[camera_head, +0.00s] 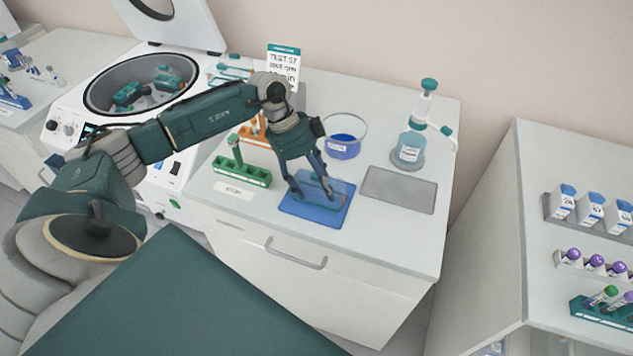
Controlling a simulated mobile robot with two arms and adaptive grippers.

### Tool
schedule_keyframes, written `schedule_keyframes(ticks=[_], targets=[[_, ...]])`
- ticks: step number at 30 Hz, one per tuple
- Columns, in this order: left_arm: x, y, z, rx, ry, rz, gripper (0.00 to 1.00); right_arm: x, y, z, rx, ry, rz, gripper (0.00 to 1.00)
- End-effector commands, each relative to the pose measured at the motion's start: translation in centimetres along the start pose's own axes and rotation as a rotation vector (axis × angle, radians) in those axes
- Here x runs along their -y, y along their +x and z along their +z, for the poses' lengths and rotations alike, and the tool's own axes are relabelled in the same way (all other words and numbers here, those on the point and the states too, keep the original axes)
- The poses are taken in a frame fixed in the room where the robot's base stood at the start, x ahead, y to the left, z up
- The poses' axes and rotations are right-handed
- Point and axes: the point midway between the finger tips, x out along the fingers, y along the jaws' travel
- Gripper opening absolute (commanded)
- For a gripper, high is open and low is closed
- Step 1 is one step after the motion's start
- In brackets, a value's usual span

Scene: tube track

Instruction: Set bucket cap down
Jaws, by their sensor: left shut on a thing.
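My left gripper (312,194) reaches down over the blue mat (298,211) on the middle bench. It is shut on the bucket cap (318,186), a small see-through piece that is hard to make out between and behind the fingers. The cap is low over the mat; I cannot tell whether it touches it. The open centrifuge (95,121) stands at the left with its lid up, and teal buckets (128,96) show inside its bowl. My right gripper is not in view.
A green tube rack (257,176) stands left of the mat, an orange rack (246,137) behind it. A clear bowl with blue contents (343,146) is behind the mat. A grey mat (399,190) and a pump bottle (410,148) are to the right. The bench front is clear.

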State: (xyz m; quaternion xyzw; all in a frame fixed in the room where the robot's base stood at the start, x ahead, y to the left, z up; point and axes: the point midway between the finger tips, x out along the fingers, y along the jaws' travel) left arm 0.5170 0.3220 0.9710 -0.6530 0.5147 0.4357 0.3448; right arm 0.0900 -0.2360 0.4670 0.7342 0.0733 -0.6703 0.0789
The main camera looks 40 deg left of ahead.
Motion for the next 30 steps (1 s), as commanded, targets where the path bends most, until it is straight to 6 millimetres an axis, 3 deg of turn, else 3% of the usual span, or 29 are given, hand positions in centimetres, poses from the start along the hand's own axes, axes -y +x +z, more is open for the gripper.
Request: schedule_keyframes(ticks=[6,7,10,30], targets=[[0.0,0.04,0.01,0.0,0.0,0.0,0.38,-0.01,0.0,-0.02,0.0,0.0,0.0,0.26],[0.0,0.04,0.01,0.0,0.0,0.0,0.67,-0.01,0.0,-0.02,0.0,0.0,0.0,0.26],[0.0,0.04,0.0,0.0,0.0,0.0,0.85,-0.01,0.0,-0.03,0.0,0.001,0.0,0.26],[0.05,-0.44,0.02,0.0,0.0,-0.002,0.85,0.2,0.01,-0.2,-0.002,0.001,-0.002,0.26]])
